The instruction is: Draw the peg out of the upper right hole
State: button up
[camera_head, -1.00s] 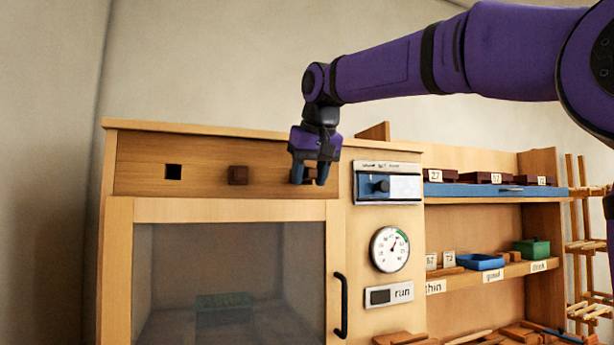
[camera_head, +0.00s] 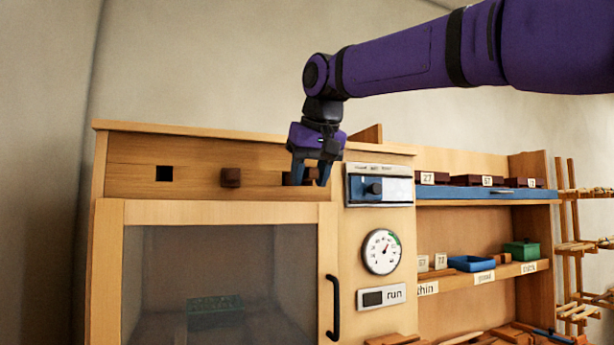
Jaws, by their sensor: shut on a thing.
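The wooden panel (camera_head: 200,180) across the top of the cabinet has a row of square holes. The left hole (camera_head: 163,173) is empty and dark. A brown peg (camera_head: 230,177) sits in the middle one. My gripper (camera_head: 311,178) points down at the right one, its fingers shut on a brown peg (camera_head: 311,174) that shows between them. A dark patch, seemingly the edge of the right hole (camera_head: 287,179), shows left of the fingers. The fingers hide most of that hole, so I cannot tell whether the peg's end is clear of it.
Right of the panel is a blue-grey unit with a black knob (camera_head: 373,187), above a dial (camera_head: 382,251) and a run panel (camera_head: 381,296). A glass door with a black handle (camera_head: 334,307) is below. Shelves with trays stand at right.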

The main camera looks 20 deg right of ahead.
jog(key=shift+s, duration=1.05)
grip_shut()
jog(key=shift+w, duration=1.55)
jog(key=shift+w+r, duration=0.1)
jog(key=shift+w, duration=0.4)
